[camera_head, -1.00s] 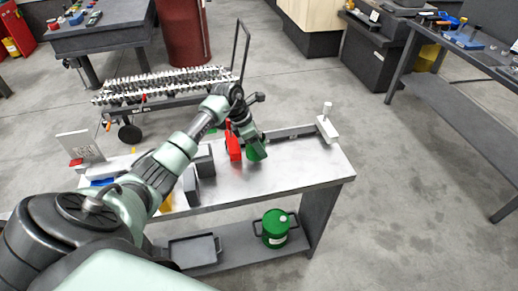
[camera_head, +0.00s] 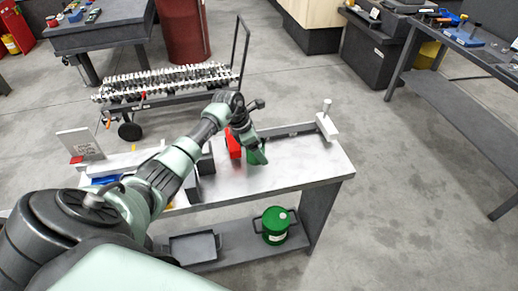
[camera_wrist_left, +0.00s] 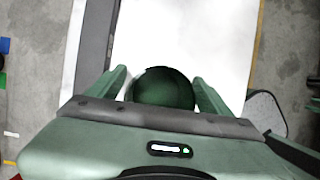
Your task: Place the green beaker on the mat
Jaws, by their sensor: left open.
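The green beaker (camera_head: 257,156) stands on the grey metal table, partly hidden behind my left gripper (camera_head: 249,138) in the head view. In the left wrist view the beaker (camera_wrist_left: 163,88) shows as a dark green round shape. My left gripper (camera_wrist_left: 160,80) is open there, with one finger on each side of the beaker; I cannot tell whether they touch it. I cannot make out a mat in either view. My right gripper is not in view.
A red block (camera_head: 233,146) stands close left of the beaker, with dark blocks (camera_head: 205,160) further left. A white fixture (camera_head: 327,123) stands at the table's (camera_head: 310,169) right end. A green canister (camera_head: 276,226) is on the lower shelf. The table's front right is clear.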

